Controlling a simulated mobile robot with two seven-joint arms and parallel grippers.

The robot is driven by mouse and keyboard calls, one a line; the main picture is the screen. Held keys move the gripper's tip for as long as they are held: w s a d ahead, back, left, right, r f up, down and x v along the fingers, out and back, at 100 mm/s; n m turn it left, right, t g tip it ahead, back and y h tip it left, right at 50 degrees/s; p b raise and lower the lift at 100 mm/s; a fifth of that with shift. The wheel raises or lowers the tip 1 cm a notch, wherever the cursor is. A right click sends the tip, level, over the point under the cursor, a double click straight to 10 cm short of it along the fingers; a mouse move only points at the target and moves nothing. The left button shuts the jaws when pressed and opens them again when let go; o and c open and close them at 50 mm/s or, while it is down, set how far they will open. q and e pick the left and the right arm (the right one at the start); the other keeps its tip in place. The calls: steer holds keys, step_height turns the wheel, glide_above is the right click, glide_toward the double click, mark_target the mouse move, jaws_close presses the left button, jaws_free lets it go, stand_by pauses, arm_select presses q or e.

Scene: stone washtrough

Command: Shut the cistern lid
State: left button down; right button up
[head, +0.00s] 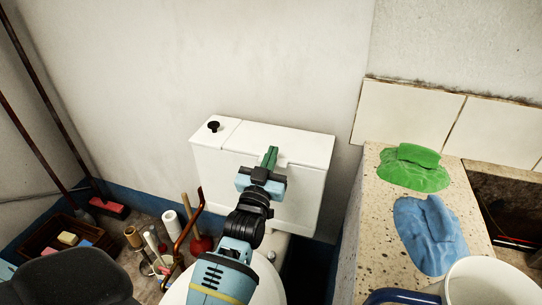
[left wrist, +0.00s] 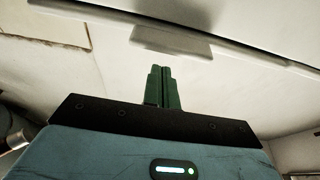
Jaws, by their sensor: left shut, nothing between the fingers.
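The white cistern (head: 302,191) stands against the back wall. Its lid (head: 305,148) lies across the top, looking flat or nearly flat; I cannot tell whether a small gap remains under its edge. A black knob (head: 213,126) sits on the top's left section. My left gripper (head: 270,155) is shut and empty, its green fingers at the lid's front edge, hiding part of it. In the left wrist view, the shut fingers (left wrist: 163,70) point up just below a pale tab (left wrist: 172,40) on the lid's edge (left wrist: 235,48). Contact is unclear. My right gripper is not in view.
A stone ledge (head: 374,230) at the right holds a green cloth (head: 415,175), a blue cloth (head: 430,235) and a white bucket (head: 490,285). A plunger (head: 200,243), a paper roll (head: 170,223) and a basket (head: 52,236) stand at lower left. The wall above the cistern is clear.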

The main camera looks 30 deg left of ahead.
arm_select(q)
steer(key=shift+s+d+f+b, duration=0.1)
steer(key=shift+s+f+b, duration=0.1)
steer(key=shift+f+b, duration=0.25)
steer(key=shift+s+d+f+b, duration=0.1)
steer(key=shift+s+f+b, duration=0.15)
steer(key=shift+f, duration=0.25)
steer(key=shift+w+f, duration=0.1)
